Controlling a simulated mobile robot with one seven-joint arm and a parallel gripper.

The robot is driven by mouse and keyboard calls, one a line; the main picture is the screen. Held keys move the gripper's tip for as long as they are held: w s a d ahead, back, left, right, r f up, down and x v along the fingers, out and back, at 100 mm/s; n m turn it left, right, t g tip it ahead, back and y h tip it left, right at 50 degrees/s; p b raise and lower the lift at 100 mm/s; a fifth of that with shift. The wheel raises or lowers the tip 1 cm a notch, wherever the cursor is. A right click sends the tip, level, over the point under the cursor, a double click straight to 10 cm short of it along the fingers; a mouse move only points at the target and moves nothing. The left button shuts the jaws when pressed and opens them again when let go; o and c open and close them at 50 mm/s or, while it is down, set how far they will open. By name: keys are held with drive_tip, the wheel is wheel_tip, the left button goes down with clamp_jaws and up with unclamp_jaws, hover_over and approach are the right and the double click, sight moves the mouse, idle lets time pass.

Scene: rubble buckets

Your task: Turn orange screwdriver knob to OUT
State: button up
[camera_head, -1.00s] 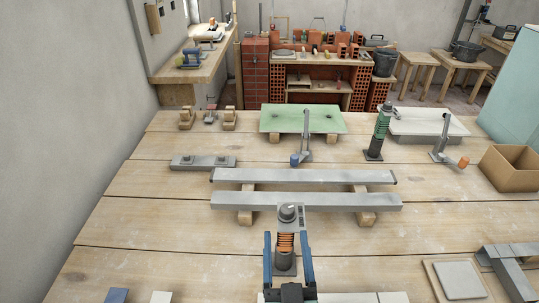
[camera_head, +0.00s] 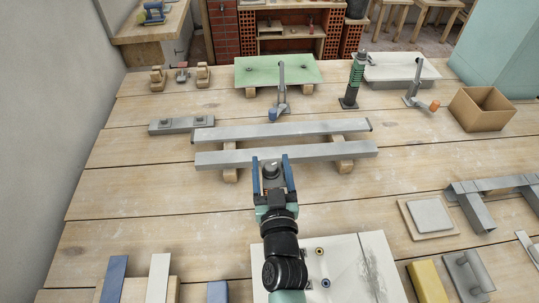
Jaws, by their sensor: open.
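My gripper (camera_head: 271,160) points away from me at the front of the long grey bars, with its two blue fingers apart. The round grey knob (camera_head: 271,170) on top of the orange screwdriver shows between the fingers. I cannot tell whether either finger touches it. My gripper and wrist hide the screwdriver's orange body and base. No OUT mark is legible, so the knob's setting cannot be told. A similar green screwdriver (camera_head: 357,75) stands upright on a dark base farther back on the right.
Two long grey bars (camera_head: 310,152) on wooden blocks lie just behind the knob. A lever with a blue end (camera_head: 280,100) stands behind them. A cardboard box (camera_head: 485,108) is at the right. A white board (camera_head: 345,270) lies under my arm. Bench space at left is clear.

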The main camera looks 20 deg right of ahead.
sight(270, 162)
drive_tip(key=shift+b+x, duration=0.35)
drive_tip(key=shift+x, duration=1.25)
clamp_jaws()
